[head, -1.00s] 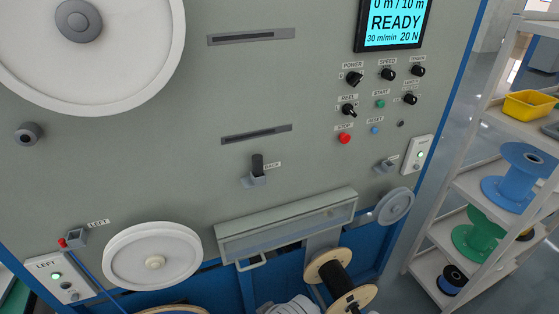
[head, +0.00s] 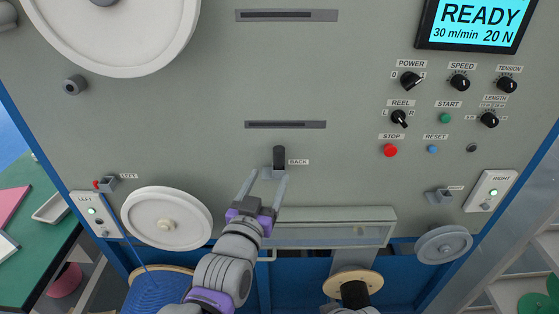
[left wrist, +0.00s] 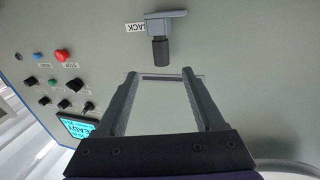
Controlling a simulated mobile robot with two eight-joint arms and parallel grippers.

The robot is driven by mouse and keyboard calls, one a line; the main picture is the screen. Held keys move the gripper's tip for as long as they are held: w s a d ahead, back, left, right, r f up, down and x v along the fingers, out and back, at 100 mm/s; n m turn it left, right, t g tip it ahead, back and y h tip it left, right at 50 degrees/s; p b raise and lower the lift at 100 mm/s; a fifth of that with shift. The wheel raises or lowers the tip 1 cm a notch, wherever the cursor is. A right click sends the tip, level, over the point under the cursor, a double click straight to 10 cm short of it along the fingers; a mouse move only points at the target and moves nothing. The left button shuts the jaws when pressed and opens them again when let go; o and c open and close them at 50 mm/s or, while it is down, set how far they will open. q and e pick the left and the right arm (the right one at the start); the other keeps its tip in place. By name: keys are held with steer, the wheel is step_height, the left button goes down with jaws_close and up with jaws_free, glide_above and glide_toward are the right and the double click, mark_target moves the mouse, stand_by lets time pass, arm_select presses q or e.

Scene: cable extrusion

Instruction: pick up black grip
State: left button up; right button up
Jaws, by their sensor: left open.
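The black grip (head: 279,156) stands upright in a small grey holder on the machine's front panel, beside a label that looks like "BACK". In the left wrist view the black grip (left wrist: 160,49) shows with its grey holder (left wrist: 172,22), beyond the fingertips. My left gripper (head: 268,175) is open and empty, its two fingers spread just below the black grip in the head view. In the left wrist view the gripper (left wrist: 160,76) has the black grip roughly in line with the gap between its fingers, apart from both. My right gripper is not in view.
The panel carries knobs and a red stop button (head: 390,150) on the right, under a "READY" screen (head: 475,22). A long clear-fronted box (head: 335,228) juts out below the grip. A white wheel (head: 166,218) is at lower left. Slots lie above.

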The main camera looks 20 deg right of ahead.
mark_target(277, 157)
arm_select(q)
steer(key=x, duration=0.8)
steer(key=shift+w+d, duration=0.1)
steer(key=shift+w, duration=0.25)
steer(key=shift+s, duration=0.1)
steer(key=shift+c, duration=0.2)
jaws_close()
